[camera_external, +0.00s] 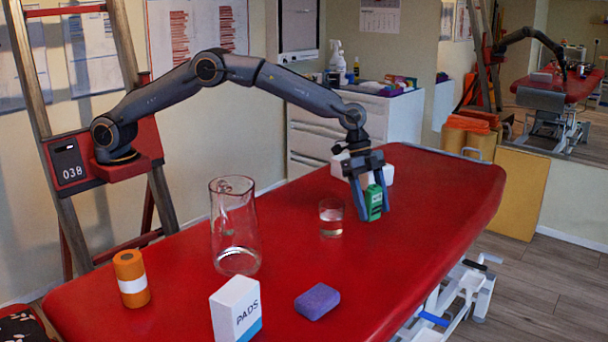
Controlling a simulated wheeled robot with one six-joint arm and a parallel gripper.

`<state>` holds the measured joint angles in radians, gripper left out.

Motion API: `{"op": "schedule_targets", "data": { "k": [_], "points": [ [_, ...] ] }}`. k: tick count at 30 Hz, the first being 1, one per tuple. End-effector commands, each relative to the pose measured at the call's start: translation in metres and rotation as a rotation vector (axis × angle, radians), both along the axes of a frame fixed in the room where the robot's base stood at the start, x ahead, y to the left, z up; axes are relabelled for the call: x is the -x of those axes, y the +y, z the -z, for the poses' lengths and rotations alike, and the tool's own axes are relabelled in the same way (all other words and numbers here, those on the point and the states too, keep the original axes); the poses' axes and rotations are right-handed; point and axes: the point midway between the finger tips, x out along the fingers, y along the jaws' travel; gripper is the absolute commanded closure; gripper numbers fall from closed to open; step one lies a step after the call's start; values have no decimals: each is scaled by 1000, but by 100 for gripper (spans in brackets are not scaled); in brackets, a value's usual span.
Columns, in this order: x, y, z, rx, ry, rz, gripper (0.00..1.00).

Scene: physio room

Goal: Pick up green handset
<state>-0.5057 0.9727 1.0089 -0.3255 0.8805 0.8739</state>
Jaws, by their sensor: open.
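The green handset (374,203) stands upright on the red treatment table (430,190), toward its far right part. My gripper (371,200) points down over it, with one blue-grey finger on each side of the handset. The fingers are open. Whether either finger touches the handset cannot be told from this view. Part of the handset's edges is hidden by the fingers.
A small glass (331,219) stands just left of the handset, and a white box (384,172) is behind my gripper. A tall glass jug (234,232), orange roll (131,279), PADS box (235,310) and purple block (317,301) stand nearer. The table's right side is clear.

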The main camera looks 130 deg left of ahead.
Motion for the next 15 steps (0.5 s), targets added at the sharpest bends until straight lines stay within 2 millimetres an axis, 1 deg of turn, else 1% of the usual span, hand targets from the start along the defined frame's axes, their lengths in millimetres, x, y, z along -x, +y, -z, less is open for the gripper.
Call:
{"op": "schedule_targets", "data": {
  "k": [5, 6, 13, 15],
  "points": [
    [0, 0, -1, 0, -1, 0, 39],
    [0, 0, -1, 0, -1, 0, 46],
    [0, 0, -1, 0, -1, 0, 85],
    [0, 0, -1, -1, -1, 0, 86]
  ]
}}
